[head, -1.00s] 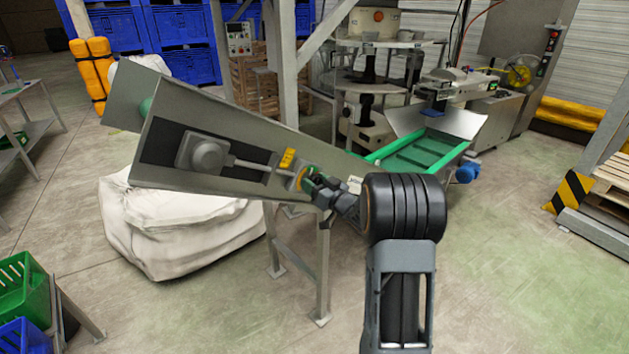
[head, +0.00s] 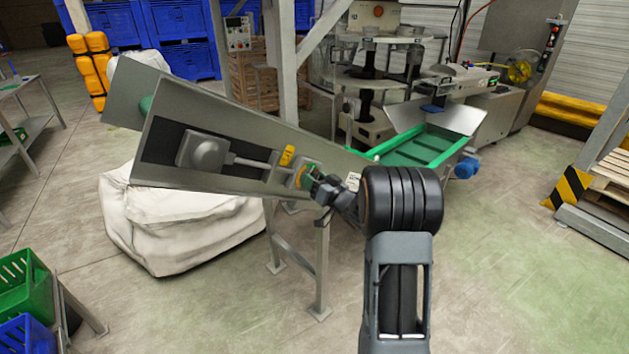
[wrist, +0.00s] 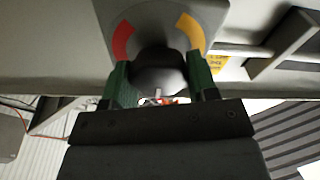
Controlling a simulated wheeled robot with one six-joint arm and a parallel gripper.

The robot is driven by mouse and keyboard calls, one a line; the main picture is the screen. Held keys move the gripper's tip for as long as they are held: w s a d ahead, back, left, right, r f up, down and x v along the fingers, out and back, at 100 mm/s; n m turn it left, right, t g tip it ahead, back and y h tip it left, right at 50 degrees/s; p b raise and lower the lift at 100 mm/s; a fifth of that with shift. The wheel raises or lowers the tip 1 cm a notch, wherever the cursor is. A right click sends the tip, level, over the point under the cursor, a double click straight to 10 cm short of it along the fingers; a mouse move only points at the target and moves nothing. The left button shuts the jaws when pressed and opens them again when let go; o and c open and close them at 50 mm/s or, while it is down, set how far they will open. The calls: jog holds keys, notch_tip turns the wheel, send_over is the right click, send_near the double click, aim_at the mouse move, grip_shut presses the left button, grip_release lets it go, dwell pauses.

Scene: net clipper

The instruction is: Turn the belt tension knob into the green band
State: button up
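The belt tension knob (wrist: 160,72) is dark and rounded. It sits on a grey dial plate (wrist: 160,18) on the side of the inclined conveyor (head: 215,125). A red band (wrist: 122,40) shows left of the knob and a yellow band (wrist: 190,30) right of it. I see no green band on the dial; the knob and fingers cover part of it. My gripper (wrist: 160,80) has its green-sided fingers on either side of the knob, seemingly touching it. In the head view my gripper (head: 316,184) is at the dial, and the knob is mostly hidden.
A motor box (head: 203,152) and a yellow label (head: 287,156) are on the conveyor side left of the dial. A green-edged belt (head: 425,148) lies behind my arm. A white bulk bag (head: 180,225) stands under the conveyor.

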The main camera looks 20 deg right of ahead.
jog(key=o, duration=0.5)
jog(key=shift+c, duration=0.2)
jog(key=b+v, duration=0.1)
jog(key=v, duration=1.3)
jog(key=shift+a, duration=0.1)
